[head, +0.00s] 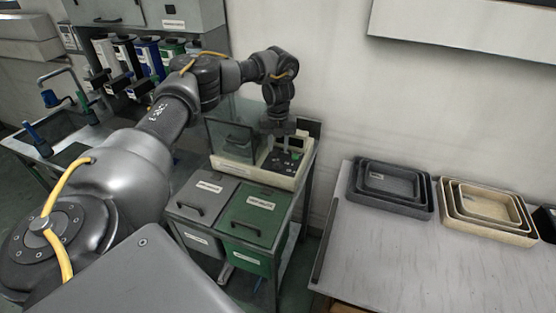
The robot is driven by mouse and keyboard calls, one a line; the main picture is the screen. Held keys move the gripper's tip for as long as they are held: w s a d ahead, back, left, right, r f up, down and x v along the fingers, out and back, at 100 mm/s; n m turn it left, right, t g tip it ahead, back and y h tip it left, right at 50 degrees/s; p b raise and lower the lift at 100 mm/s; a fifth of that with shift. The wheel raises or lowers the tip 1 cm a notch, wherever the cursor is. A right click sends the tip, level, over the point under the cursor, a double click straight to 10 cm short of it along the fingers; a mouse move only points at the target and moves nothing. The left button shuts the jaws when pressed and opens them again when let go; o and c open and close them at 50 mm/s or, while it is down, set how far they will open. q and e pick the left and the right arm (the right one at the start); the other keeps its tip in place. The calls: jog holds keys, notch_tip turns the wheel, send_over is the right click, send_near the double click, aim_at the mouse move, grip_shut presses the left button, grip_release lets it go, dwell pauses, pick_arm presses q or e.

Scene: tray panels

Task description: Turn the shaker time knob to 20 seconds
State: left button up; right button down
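The shaker (247,172) is a beige machine on a small cart, with a clear-walled box at its left and a dark control panel (285,161) at its right. The panel carries small light and green marks, too small to read. I cannot make out the time knob or its setting. My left arm reaches in from the left, and my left gripper (278,128) points down at the back of the panel. Its fingers are dark and small, so I cannot tell whether they are open or touch anything. My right gripper is out of view.
A grey bin (201,199) and a green bin (252,215) sit in front of the shaker. A light table (400,265) at the right holds dark nested trays (392,203) and beige nested trays (487,229). Bottles and a sink area are at the left. The table front is clear.

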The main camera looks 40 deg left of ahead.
aim_at(278, 161)
pick_arm(q)
notch_tip(278, 161, down, 7)
jog(key=shift+r, duration=0.1)
dwell(0.3)
grip_shut()
